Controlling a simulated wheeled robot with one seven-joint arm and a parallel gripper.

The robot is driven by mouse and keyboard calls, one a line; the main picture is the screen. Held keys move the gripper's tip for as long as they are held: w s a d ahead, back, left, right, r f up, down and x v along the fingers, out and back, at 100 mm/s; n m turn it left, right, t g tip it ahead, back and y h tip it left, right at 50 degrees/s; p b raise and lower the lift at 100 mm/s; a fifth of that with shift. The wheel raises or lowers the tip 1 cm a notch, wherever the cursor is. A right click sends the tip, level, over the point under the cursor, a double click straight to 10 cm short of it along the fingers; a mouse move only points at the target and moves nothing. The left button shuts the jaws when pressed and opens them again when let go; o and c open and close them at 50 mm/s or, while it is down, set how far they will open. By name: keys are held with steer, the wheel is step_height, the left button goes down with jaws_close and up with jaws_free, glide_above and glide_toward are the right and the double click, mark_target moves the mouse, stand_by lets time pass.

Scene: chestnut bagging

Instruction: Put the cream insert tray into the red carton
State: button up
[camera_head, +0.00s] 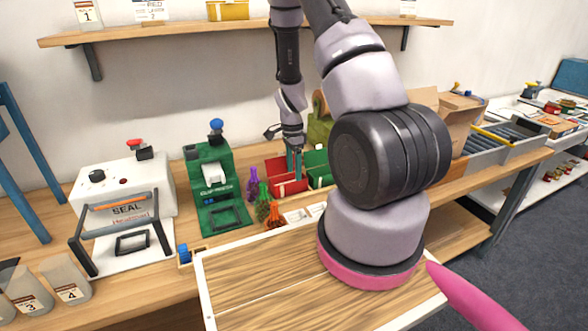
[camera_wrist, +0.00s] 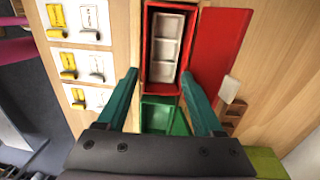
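The red carton (camera_wrist: 149,68) stands open in the wrist view, with its red lid (camera_wrist: 221,45) folded out to the right. The cream insert tray (camera_wrist: 165,47), with a row of three compartments, lies inside the carton's walls. I cannot tell whether it sits fully on the bottom. My gripper (camera_wrist: 158,74) is open, its two teal fingers apart on either side of the carton's near end, with nothing between them that they grip. In the head view my gripper (camera_head: 294,162) is over the red carton (camera_head: 290,187); the tray cannot be made out there.
A green carton (camera_wrist: 181,122) adjoins the red one; it also shows in the head view (camera_head: 320,170). Purple, green and orange bottles (camera_head: 263,208) stand in front. A green machine (camera_head: 210,185) and a white sealer (camera_head: 120,195) are left. Cards with yellow clips (camera_wrist: 78,62) lie left in the wrist view.

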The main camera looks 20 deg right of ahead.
stand_by(0.5)
step_height(320, 180, up, 9)
stand_by(1.5)
steer(key=o, duration=0.5)
stand_by(0.3)
